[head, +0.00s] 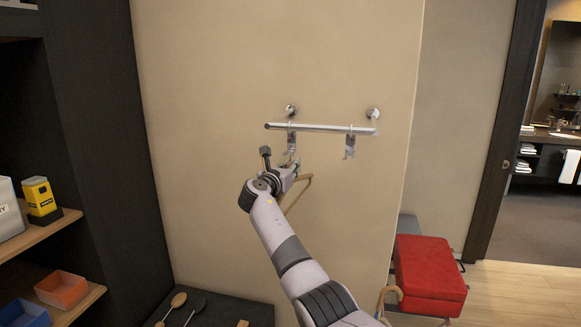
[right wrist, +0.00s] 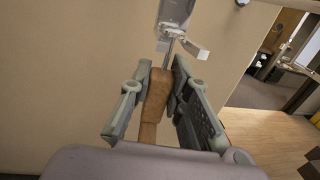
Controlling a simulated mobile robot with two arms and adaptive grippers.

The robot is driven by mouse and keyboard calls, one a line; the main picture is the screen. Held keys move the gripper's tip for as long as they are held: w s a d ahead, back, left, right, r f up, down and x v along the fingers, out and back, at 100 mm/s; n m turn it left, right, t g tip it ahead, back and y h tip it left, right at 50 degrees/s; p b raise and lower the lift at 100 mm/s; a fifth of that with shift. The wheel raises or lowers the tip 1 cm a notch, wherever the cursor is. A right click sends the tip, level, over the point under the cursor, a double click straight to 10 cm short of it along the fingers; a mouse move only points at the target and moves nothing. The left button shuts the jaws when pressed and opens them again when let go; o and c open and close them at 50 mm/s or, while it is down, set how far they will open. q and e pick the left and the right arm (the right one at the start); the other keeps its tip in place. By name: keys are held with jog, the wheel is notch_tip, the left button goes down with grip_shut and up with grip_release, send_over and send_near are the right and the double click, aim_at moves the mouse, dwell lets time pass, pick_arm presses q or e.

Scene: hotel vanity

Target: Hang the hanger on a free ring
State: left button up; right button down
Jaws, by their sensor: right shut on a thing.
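A metal rail (head: 320,128) on the beige wall carries a left metal ring fitting (head: 292,141) and a right one (head: 350,146). My right gripper (head: 292,171) is just below the left fitting. In the right wrist view its fingers (right wrist: 160,95) are shut on the neck of the brown wooden hanger (right wrist: 155,98). The hanger's thin metal hook (right wrist: 170,55) points up to the metal fitting (right wrist: 174,14). Hook and fitting overlap in the picture; I cannot tell whether the hook is through a ring. One hanger arm (head: 299,194) shows below my gripper. My left gripper is out of view.
A dark shelf unit with a yellow box (head: 41,197) and an orange tray (head: 62,289) stands at left. A curved wooden piece (head: 389,294) shows low beside my arm. The wall around the rail is clear.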

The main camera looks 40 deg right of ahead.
jog(key=c, duration=1.4)
grip_release()
jog(key=shift+c, duration=0.2)
jog(key=v, duration=1.2)
